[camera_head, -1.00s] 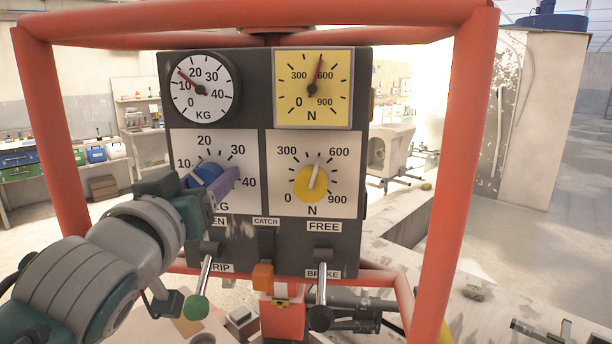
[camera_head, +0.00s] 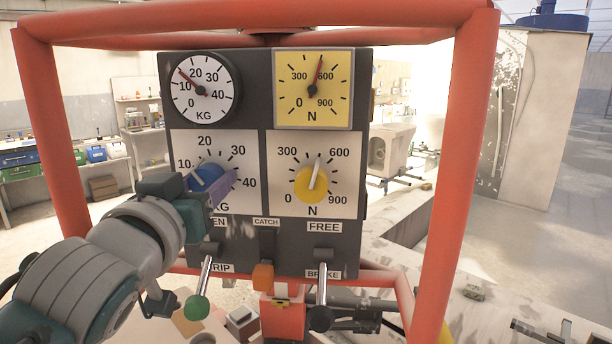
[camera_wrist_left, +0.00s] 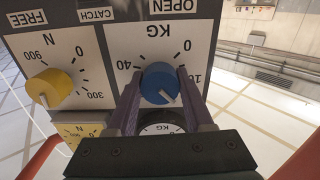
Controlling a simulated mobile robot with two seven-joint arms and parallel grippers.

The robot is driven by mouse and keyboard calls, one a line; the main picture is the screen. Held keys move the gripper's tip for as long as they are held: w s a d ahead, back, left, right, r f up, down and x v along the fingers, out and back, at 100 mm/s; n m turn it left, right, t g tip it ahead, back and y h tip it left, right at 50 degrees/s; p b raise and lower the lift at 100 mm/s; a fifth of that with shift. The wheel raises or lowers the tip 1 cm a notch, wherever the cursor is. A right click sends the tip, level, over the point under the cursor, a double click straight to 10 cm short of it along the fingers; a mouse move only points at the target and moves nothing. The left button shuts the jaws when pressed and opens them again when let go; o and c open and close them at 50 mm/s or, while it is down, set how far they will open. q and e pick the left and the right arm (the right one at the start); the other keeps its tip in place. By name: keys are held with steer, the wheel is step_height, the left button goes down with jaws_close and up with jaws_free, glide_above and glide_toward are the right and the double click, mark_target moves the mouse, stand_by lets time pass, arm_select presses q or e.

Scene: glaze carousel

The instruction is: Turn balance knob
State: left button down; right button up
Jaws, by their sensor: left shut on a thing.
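The blue knob (camera_head: 206,176) sits on the white KG dial plate (camera_head: 240,200) at the lower left of the dark panel. It also shows in the left wrist view (camera_wrist_left: 158,82), where its white pointer line runs to the lower right; in the head view this line points to the upper left, between 10 and 20. My left gripper (camera_head: 212,186) is shut on the blue knob, with one purple finger on each side of it in the wrist view. The round KG gauge (camera_head: 204,102) above has its red needle a little past 10. My right gripper is not in view.
A yellow knob (camera_head: 311,183) on the N plate is to the right, under a yellow N gauge (camera_head: 312,108). Below are a green-ended lever (camera_head: 197,305), an orange catch (camera_head: 263,275) and a black-ended lever (camera_head: 321,316). A red tube frame (camera_head: 466,150) surrounds the panel.

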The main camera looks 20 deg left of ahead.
arm_select(q)
steer(key=shift+m, duration=2.2)
steer(key=shift+c, duration=1.4)
jaws_free()
steer(key=shift+s, duration=0.1)
steer(key=b+v, duration=0.2)
steer(key=v, duration=0.7)
steer(key=shift+s, duration=0.4)
steer(key=shift+d, duration=0.1)
